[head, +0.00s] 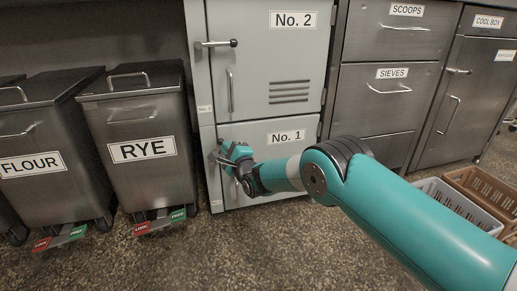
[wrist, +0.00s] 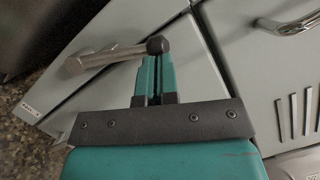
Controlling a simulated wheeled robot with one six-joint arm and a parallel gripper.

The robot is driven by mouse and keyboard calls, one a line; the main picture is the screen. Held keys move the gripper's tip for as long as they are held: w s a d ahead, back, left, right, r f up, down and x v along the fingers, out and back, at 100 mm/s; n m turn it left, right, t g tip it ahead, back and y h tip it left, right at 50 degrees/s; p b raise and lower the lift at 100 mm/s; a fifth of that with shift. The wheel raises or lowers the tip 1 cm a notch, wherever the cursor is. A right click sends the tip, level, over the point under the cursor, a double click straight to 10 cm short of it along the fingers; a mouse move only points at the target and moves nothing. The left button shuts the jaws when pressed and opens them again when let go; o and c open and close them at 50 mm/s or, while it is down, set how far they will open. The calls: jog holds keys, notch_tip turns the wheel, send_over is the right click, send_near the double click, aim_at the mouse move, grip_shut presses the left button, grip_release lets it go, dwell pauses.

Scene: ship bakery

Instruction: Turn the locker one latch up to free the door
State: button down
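The locker one door (head: 262,133), marked No. 1, is the lower door of the grey locker and looks closed. Its latch shows in the wrist view as a metal bar with a dark round knob (wrist: 158,45). In the head view my gripper (head: 220,154) is at the upper left of this door and largely hides the latch. In the wrist view the teal fingers of my gripper (wrist: 155,68) are close together, with a narrow dark gap. Their tips are right at the knob; I cannot tell whether they touch it. Nothing shows held between them.
Above is the No. 2 door (head: 262,50) with its own latch (head: 218,43) lying sideways. A RYE bin (head: 140,125) stands close on the left. Drawers (head: 385,85) are on the right. Crates (head: 462,205) lie on the floor at right. The floor in front is clear.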

jog(key=a+n, duration=0.1)
jog(key=a+r+n+p, duration=0.1)
jog(key=shift+s+r+n+g, duration=0.15)
jog(key=shift+s+n+g, duration=0.1)
jog(key=shift+n+g, duration=0.05)
jog(key=shift+s+a+r+n, duration=0.15)
jog(key=shift+a+n, duration=0.15)
jog(key=shift+a, duration=0.35)
